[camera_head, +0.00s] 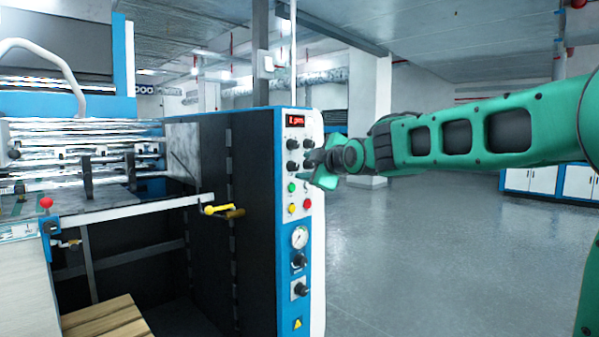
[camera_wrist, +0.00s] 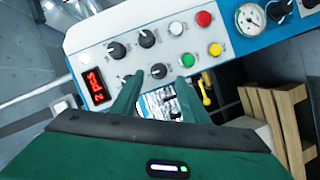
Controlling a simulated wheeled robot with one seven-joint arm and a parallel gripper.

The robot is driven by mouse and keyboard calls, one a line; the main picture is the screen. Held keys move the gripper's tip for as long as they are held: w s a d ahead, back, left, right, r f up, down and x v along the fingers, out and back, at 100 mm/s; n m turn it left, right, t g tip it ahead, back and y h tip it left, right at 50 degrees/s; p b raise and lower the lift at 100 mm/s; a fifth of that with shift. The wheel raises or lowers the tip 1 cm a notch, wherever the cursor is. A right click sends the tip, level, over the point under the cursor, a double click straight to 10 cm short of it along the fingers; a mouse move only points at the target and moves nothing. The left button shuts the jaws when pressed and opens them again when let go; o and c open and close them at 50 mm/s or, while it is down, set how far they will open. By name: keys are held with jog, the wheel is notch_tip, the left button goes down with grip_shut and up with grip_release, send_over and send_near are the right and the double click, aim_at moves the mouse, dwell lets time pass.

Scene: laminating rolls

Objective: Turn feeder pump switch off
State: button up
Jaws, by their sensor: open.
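The control panel (camera_head: 300,225) on the blue and white machine cabinet carries several black knob switches and coloured buttons. I cannot read which knob is the feeder pump switch. My gripper (camera_head: 320,170) is open in front of the panel's upper part. In the wrist view its green fingers (camera_wrist: 158,86) stand on either side of a black knob (camera_wrist: 158,71), which lies between the fingertips in the picture. This looks like the lower left knob (camera_head: 293,166) in the head view. I cannot tell whether the fingers touch it.
A red display (camera_wrist: 96,84) sits at the panel's top end. A green button (camera_wrist: 187,60), a red button (camera_wrist: 204,18) and a gauge (camera_wrist: 250,18) are close by. A yellow-handled lever (camera_head: 222,210) juts out left of the panel. Open floor (camera_head: 430,250) lies to the right.

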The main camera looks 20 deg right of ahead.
jog(key=v, duration=0.5)
jog(key=shift+s, duration=0.15)
jog(key=shift+f, duration=0.1)
jog(key=s+d+f+m+g+h, duration=0.2)
jog(key=s+d+f+m+g, duration=0.25)
jog(key=s+d+f, duration=0.45)
jog(key=s+d+f+m+g+h, duration=0.25)
jog(key=s+d+f+m, duration=0.45)
jog(key=f, duration=0.5)
jog(key=s+f+m+g, duration=0.3)
jog(key=s+f, duration=0.1)
jog(key=s, duration=0.5)
jog(key=s+f+m+g+y, duration=0.1)
jog(key=s+f+m+g, duration=0.1)
jog(key=s+f, duration=0.3)
jog(key=s+f+m+g+y, duration=0.1)
jog(key=s+f+m+g, duration=0.2)
jog(key=s, duration=1)
jog(key=shift+s+f+m+g, duration=0.3)
jog(key=shift+f+m, duration=0.45)
jog(key=shift+f, duration=0.05)
jog(key=shift+d, duration=0.1)
